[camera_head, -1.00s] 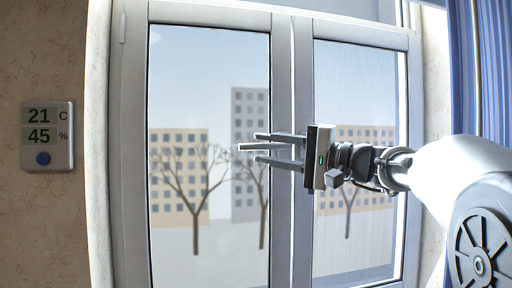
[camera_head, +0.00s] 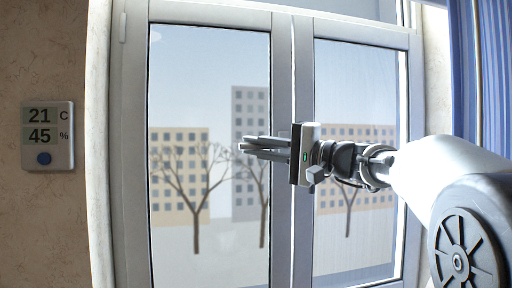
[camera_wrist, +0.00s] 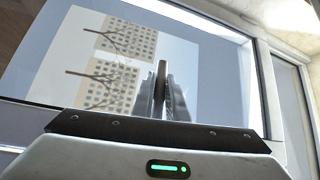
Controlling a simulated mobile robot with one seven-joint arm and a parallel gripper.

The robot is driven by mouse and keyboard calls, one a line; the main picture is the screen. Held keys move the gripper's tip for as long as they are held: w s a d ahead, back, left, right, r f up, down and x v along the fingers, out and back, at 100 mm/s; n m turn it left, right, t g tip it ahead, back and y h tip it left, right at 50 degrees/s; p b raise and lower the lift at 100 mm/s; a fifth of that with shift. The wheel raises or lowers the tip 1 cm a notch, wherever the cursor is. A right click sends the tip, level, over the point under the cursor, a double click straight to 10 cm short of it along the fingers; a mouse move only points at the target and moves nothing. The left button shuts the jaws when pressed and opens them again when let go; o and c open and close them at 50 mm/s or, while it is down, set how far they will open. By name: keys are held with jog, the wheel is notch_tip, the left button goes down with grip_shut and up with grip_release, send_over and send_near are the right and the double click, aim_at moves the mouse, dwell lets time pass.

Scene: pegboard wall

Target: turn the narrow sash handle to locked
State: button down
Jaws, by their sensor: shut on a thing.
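The narrow sash handle (camera_head: 242,146) is a grey lever in the head view, lying about level across the window's middle uprights, its end pointing left. My gripper (camera_head: 256,146) is shut on it, one finger above and one below. Most of the lever and its mount are hidden by the fingers and gripper body. In the wrist view the handle (camera_wrist: 160,78) shows as a dark bar between the fingers (camera_wrist: 161,98).
The window frame (camera_head: 135,150) surrounds two glass sashes, with buildings and bare trees visible through the panes. A wall thermometer display (camera_head: 47,136) is at the left. A blue curtain (camera_head: 492,80) hangs at the right, behind my arm.

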jog(key=f+n+h, duration=0.1)
jog(key=n+h, duration=0.1)
jog(key=d+f+n+g+h+p, duration=0.1)
jog(key=f+h, duration=0.1)
jog(key=shift+w+f+n+g, duration=0.15)
jog(key=shift+f+n+g, duration=0.15)
jog(key=shift+n, duration=0.1)
jog(key=d+f+n+h+p, duration=0.1)
jog(key=d+f+n+h, duration=0.1)
jog(key=h, duration=0.1)
jog(key=shift+w+f+p, duration=0.2)
jog(key=shift+w+p, duration=0.1)
jog(key=shift+p, duration=0.1)
jog(key=h, duration=0.1)
jog(key=d+n+h+p, duration=0.1)
jog(key=d+f+h, duration=0.1)
jog(key=shift+w+n, duration=0.3)
jog(key=shift+n, duration=0.1)
jog(key=shift+w+d+f+n+h+p, duration=0.2)
jog(key=shift+d+n+h+p, duration=0.2)
jog(key=shift+d+h, duration=0.35)
jog(key=shift+w+d+f+n+h+p, duration=0.2)
jog(key=shift+d+n+h+p, duration=0.2)
jog(key=shift+d+h, duration=0.35)
jog(key=c, duration=1.7)
grip_release()
jog(key=shift+c, duration=0.2)
